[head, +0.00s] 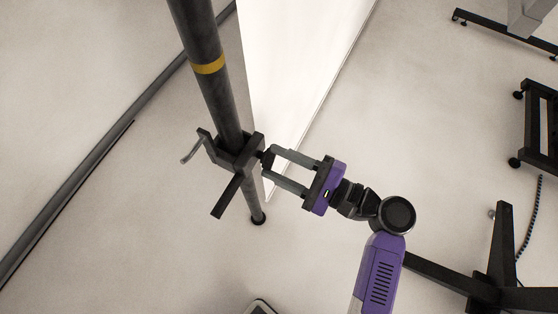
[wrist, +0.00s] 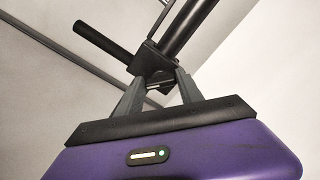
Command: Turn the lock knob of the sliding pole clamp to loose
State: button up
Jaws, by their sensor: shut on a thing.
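The dark sliding pole clamp (head: 232,157) sits around a grey upright pole (head: 220,110) in the head view. A straight black bar (head: 226,197) sticks out from it, and a bent metal rod (head: 190,152) shows on its left side. The small dark lock knob (head: 267,160) is on the clamp's right side, mostly hidden by the fingertips. My gripper (head: 270,162) reaches in from the right and is shut on the knob. In the wrist view the fingers of my gripper (wrist: 159,82) converge at the clamp (wrist: 152,65); the knob's marking cannot be made out.
A yellow band (head: 208,65) rings the pole above the clamp. A bright white panel (head: 290,60) stands behind the pole. A long dark rail (head: 100,155) runs along the left. Dark wheeled stands (head: 540,125) are at the right. The floor around the pole's foot is clear.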

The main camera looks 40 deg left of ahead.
jog(key=n+b, duration=0.2)
jog(key=n, duration=0.3)
jog(key=shift+f, duration=0.2)
jog(key=shift+n+b, duration=0.7)
jog(key=shift+n, duration=0.8)
jog(key=shift+r+n, duration=0.1)
jog(key=shift+n, duration=0.2)
jog(key=o, duration=1.4)
jog(key=shift+d, duration=0.1)
jog(key=shift+p+v, duration=0.4)
jog(key=shift+v, duration=3.45)
